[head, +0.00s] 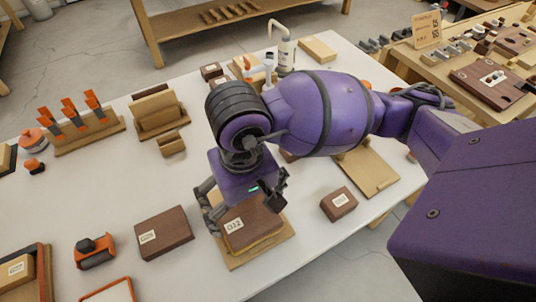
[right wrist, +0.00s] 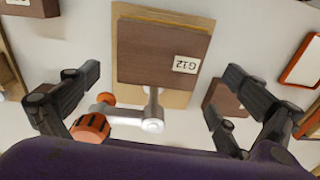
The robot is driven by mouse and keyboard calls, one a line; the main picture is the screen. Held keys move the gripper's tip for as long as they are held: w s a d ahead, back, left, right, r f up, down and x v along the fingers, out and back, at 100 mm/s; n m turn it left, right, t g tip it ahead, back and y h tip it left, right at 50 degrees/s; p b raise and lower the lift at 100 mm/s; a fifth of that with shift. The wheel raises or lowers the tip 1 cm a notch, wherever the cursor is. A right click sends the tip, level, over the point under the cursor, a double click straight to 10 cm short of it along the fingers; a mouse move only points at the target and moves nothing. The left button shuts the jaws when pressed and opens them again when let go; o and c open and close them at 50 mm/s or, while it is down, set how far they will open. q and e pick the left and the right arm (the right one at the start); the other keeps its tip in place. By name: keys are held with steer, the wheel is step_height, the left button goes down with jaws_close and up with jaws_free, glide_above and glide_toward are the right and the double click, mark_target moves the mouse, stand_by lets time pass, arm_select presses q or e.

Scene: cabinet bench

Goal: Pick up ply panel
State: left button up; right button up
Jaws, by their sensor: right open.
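A brown block labelled G12 (right wrist: 160,50) lies on light wooden boards; the block also shows in the head view (head: 252,226). The pale board (head: 238,262) beneath sticks out around the block, and its edge shows in the right wrist view (right wrist: 165,14). Another flat pale panel (head: 368,172) lies on the table to the right, partly hidden by my right arm. I cannot tell which of these is the ply panel. My right gripper (head: 246,212) is open and empty over the G12 stack, its fingers spread to either side in the right wrist view (right wrist: 162,75). My left gripper is not in view.
A metal tool with an orange knob (right wrist: 90,127) lies close to the stack in the right wrist view. Brown blocks stand to the left (head: 164,232) and right (head: 339,204). An orange-and-black tool (head: 95,252) lies further left.

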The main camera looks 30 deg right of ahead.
mark_target(249, 217)
steer(key=shift+d+n, duration=0.15)
steer(key=shift+n, duration=0.15)
steer(key=f, duration=0.7)
steer(key=shift+s+a+f+p, duration=0.2)
steer(key=shift+s+f+p, duration=0.05)
steer(key=shift+f+p, duration=0.1)
steer(key=c, duration=1)
